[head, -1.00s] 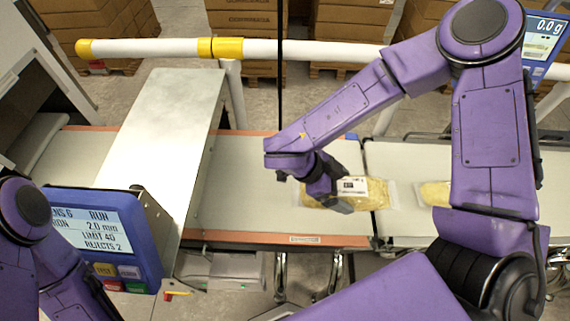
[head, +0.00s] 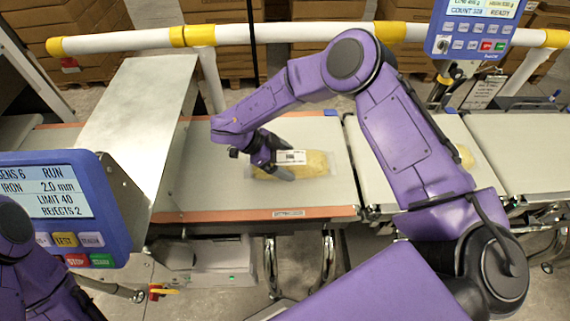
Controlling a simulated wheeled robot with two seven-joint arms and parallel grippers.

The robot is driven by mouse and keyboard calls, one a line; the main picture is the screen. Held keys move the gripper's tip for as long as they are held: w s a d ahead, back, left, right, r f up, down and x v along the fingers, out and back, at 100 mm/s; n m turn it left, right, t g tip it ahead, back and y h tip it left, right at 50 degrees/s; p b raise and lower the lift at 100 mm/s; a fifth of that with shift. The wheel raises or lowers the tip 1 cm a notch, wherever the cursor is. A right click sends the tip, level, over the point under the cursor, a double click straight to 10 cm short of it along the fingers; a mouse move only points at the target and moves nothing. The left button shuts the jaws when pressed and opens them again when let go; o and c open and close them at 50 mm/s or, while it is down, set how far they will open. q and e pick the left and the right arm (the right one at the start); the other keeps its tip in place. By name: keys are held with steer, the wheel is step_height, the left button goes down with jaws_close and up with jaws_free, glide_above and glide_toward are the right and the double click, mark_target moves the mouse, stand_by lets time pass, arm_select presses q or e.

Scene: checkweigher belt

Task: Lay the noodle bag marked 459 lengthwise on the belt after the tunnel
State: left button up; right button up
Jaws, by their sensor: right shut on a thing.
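A clear bag of yellow noodles (head: 312,164) with a white label is over the belt (head: 222,185), right of the silver tunnel cover (head: 135,125). Its long side runs roughly along the belt. The number on the label is too small to read. My right gripper (head: 284,170) is shut on the bag's left part and partly covers it. I cannot tell whether the bag touches the belt. My left arm shows at the lower left, but its gripper is out of view.
A second noodle bag (head: 466,156) lies on the belt to the right, partly behind my right arm. A blue control panel (head: 62,205) stands at the lower left, a blue weigher display (head: 474,30) at the upper right. A white rail (head: 290,36) runs behind the belts.

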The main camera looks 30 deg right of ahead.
steer(key=shift+w, duration=0.2)
steer(key=o, duration=1.1)
steer(key=shift+w+f, duration=0.2)
steer(key=shift+w, duration=0.05)
steer(key=shift+s+r, duration=0.2)
steer(key=shift+r, duration=0.1)
steer(key=p+v, duration=0.4)
steer(key=v, duration=0.7)
steer(key=shift+w+a+r+p, duration=0.1)
steer(key=shift+a+r+p, duration=0.1)
steer(key=shift+p, duration=0.15)
steer(key=shift+a, duration=0.1)
arm_select(q)
steer(key=r, duration=0.4)
steer(key=shift+w+r, duration=0.2)
steer(key=shift+r, duration=0.2)
arm_select(e)
steer(key=shift+w, duration=0.15)
